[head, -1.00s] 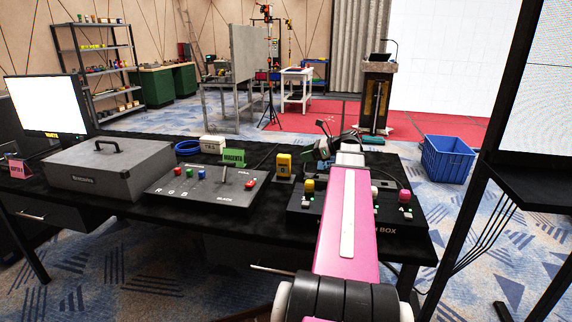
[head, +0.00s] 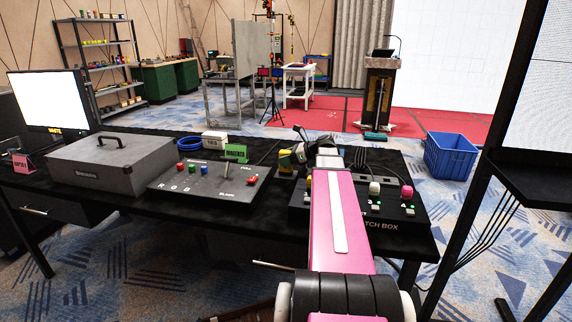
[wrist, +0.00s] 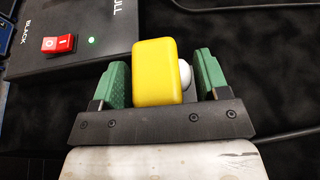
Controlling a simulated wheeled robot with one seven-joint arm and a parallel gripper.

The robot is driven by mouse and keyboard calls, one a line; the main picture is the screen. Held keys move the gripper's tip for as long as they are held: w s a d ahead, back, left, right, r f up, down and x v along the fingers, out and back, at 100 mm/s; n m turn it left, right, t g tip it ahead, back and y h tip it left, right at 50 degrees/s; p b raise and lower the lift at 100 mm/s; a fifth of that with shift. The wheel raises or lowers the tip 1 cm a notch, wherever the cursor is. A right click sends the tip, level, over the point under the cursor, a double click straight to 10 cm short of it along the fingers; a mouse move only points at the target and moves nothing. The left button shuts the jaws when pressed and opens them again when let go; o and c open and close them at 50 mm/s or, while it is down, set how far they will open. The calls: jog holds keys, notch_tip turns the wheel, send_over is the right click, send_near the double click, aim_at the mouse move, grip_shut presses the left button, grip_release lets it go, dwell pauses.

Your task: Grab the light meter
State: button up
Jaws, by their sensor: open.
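The light meter is a yellow block with a white dome, seen close up in the wrist view (wrist: 156,72). In the head view the light meter (head: 284,160) stands on the black table, partly hidden by my gripper. My gripper (wrist: 162,72) is open, its green fingers on either side of the light meter. The left finger is very near the yellow side, possibly touching. The right finger is beside the white dome with a small gap. My pink arm reaches over the table from the front in the head view.
The colour control box (head: 210,183) is close to the left of the light meter. The patch box (head: 395,212) with coloured knobs is to the right, partly behind my arm. A cable lies nearby.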

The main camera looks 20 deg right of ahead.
jog(key=c, duration=1.1)
jog(key=shift+r, duration=0.2)
